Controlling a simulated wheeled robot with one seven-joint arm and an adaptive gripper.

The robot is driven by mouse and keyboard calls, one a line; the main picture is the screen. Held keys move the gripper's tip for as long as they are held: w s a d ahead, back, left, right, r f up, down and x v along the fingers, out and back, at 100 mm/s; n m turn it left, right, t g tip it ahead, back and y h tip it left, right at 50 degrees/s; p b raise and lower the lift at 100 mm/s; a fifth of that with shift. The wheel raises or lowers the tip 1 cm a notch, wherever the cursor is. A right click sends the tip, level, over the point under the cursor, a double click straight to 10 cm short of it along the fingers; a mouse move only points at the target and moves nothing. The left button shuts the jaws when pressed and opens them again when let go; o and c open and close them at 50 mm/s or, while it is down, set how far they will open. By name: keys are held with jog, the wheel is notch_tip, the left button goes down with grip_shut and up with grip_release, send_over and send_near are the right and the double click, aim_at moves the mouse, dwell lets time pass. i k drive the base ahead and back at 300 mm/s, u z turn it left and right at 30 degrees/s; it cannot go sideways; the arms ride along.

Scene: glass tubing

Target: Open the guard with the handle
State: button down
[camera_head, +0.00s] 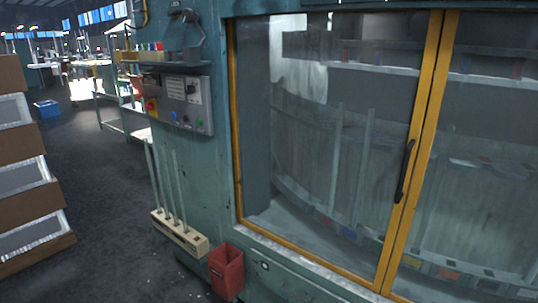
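The guard (305,150) is a large clear panel in a yellow frame on the front of a green machine. It looks closed, its right frame edge meeting the yellow frame of a second panel (480,160). A black, upright, slightly bowed handle (405,171) sits on the guard's right frame edge. My gripper is not in the head view, and nothing touches the handle.
A control box (185,103) with buttons is on the machine's left side. Below it are a wooden rack with glass rods (180,233) and a red bin (226,271). Stacked trays (25,180) stand at far left. The dark floor (105,200) between is clear.

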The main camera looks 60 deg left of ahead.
aim_at(436, 18)
jog(key=u, duration=3)
jog(key=i, duration=0.5)
jog(key=z, duration=2.3)
